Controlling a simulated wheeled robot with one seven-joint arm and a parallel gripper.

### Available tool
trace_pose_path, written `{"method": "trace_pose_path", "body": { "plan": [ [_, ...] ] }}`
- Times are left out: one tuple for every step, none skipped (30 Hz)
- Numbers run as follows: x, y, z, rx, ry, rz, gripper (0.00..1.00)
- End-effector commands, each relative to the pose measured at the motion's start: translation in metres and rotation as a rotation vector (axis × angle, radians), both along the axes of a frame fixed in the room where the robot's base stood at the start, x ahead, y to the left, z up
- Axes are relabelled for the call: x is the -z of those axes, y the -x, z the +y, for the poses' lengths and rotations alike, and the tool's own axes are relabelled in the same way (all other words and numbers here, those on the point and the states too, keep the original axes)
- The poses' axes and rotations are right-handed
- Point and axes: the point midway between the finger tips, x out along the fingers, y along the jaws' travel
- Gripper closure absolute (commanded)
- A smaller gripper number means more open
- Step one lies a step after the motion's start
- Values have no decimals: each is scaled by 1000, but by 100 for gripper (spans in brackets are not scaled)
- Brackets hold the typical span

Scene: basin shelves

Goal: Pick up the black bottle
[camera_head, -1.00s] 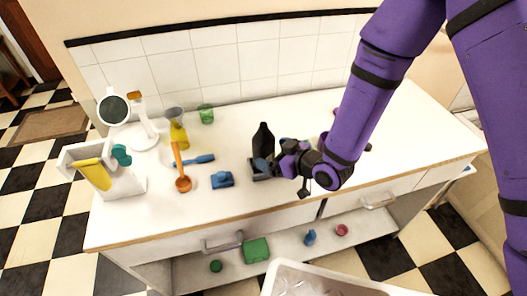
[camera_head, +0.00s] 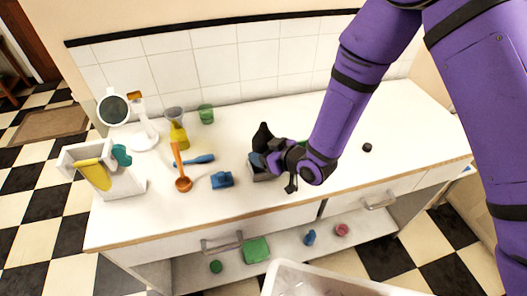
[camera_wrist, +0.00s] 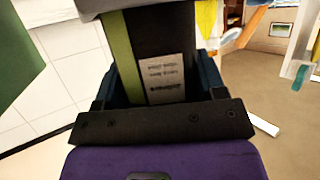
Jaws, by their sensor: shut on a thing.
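The black bottle (camera_head: 262,133) stands on the white counter, its top showing above and behind my gripper (camera_head: 268,160). In the wrist view the bottle (camera_wrist: 160,55) fills the space between the two dark fingers of my gripper (camera_wrist: 158,85), with a green stripe and a pale label facing the camera. My gripper is shut on the bottle. The bottle's lower part is hidden by the gripper in the head view, where a grey tray-like thing (camera_head: 262,176) shows just below. I cannot tell whether the bottle touches the counter.
To the left are a blue block-like thing (camera_head: 222,180), an orange ladle (camera_head: 183,184), a yellow bottle (camera_head: 178,135), a green cup (camera_head: 206,114), a round mirror (camera_head: 114,109) and a white caddy (camera_head: 122,183). A small black thing (camera_head: 367,147) lies right. The counter's right side is mostly clear.

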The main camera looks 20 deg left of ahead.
Motion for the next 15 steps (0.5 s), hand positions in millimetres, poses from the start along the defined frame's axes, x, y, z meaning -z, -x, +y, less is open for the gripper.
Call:
{"method": "trace_pose_path", "body": {
  "plan": [
    [0, 0, 0, 0, -1, 0, 66],
    [0, 0, 0, 0, -1, 0, 66],
    [-1, 0, 0, 0, -1, 0, 66],
    [-1, 0, 0, 0, -1, 0, 66],
    [-2, 0, 0, 0, -1, 0, 66],
    [-4, 0, 0, 0, -1, 0, 66],
    [-5, 0, 0, 0, -2, -1, 66],
    [-7, 0, 0, 0, -2, -1, 66],
    [-10, 0, 0, 0, -3, -1, 66],
    [-13, -1, 0, 1, -3, -2, 66],
    [-16, -1, 0, 1, -3, -2, 66],
    [-19, -1, 0, 1, -3, -2, 66],
    [-23, -1, 0, 1, -2, -1, 66],
    [-26, -1, 0, 1, -2, -2, 66],
    [-32, -1, 0, 1, -3, -3, 66]
  ]
}}
